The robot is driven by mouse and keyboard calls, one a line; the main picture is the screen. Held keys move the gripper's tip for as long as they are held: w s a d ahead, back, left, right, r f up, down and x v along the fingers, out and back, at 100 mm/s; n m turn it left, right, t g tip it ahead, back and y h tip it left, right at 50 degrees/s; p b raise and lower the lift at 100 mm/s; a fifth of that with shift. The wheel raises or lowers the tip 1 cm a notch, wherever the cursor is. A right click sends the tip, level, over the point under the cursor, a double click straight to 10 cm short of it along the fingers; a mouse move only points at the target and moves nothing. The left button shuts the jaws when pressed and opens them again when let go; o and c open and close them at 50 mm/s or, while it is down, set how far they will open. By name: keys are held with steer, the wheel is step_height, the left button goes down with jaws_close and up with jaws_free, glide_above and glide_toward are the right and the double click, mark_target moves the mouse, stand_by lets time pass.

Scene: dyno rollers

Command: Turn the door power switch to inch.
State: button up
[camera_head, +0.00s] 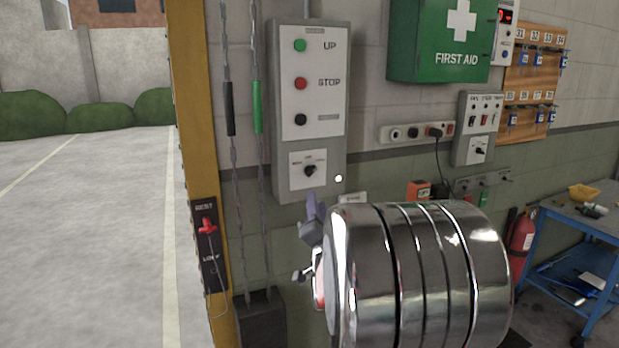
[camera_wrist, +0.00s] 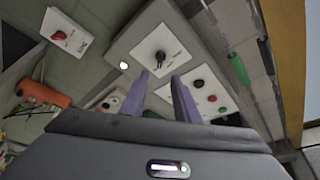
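The grey door control box (camera_head: 338,120) hangs on the wall with a green UP button, a red STOP button and a black button. On its lower plate is the black rotary power switch (camera_head: 310,170); its position markings are too small to read. My gripper (camera_head: 312,210) is just below this switch in the head view, partly hidden by my arm. In the wrist view the switch (camera_wrist: 159,57) lies just beyond the purple fingertips of my gripper (camera_wrist: 160,78). The fingers are apart with nothing between them, and the knob appears clear of them.
Two chains (camera_head: 257,170) hang left of the box beside a yellow door post (camera_head: 195,100). A red-handled lever (camera_head: 207,226) is on the post. A plate with a red knob (camera_wrist: 62,36) shows in the wrist view. A blue workbench (camera_head: 560,235) stands at right.

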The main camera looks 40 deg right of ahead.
mark_target(311, 174)
steer(key=x, duration=1.3)
steer(key=shift+w+d+r, duration=0.1)
steer(key=shift+w+d, duration=0.05)
steer(key=shift+w, duration=0.15)
